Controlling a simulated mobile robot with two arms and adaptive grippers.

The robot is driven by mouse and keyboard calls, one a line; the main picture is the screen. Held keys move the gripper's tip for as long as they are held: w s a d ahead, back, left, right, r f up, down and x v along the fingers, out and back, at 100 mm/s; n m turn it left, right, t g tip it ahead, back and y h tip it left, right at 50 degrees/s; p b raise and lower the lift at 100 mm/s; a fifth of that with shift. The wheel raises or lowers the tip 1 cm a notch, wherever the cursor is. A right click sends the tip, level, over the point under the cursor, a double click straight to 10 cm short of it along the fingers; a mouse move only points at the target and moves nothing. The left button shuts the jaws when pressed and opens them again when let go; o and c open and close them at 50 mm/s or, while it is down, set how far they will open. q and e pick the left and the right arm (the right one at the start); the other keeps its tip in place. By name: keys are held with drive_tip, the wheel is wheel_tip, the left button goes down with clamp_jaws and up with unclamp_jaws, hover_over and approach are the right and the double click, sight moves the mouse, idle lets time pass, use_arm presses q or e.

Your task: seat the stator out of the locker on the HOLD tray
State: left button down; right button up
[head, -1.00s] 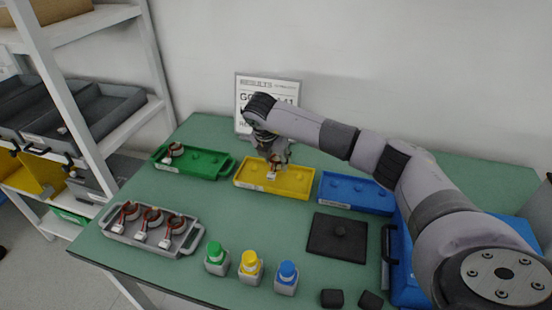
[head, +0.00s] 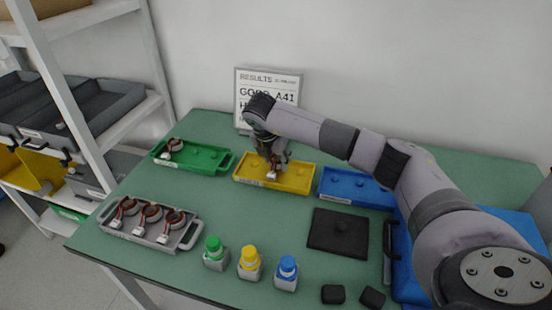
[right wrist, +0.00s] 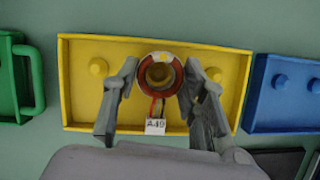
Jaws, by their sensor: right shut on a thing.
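A stator (right wrist: 160,72), a copper-coloured ring with red leads and a white tag (right wrist: 155,126), is between the fingers of my right gripper (right wrist: 158,80) in the right wrist view. The gripper is shut on it. They are over the middle of the yellow tray (right wrist: 84,105), between its two visible pegs; I cannot tell whether the stator touches the tray floor. In the head view my right gripper (head: 272,166) reaches down into the yellow tray (head: 296,189), and the stator is mostly hidden. My left gripper is not in view.
A green tray (head: 213,165) with one stator (head: 173,147) stands left, a blue tray (head: 347,195) right. A grey tray (head: 187,239) holds three stators in front. Three capped bottles (head: 250,265) and a dark plate (head: 322,243) are nearer. A results sign (head: 250,82) stands behind.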

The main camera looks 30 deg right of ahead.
drive_tip(key=shift+f, duration=0.25)
drive_tip(key=o, duration=1.2)
drive_tip(key=shift+r+p, duration=1.2)
drive_tip(key=shift+r, duration=1.35)
drive_tip(key=shift+o, duration=0.5)
drive_tip(key=o, duration=0.5)
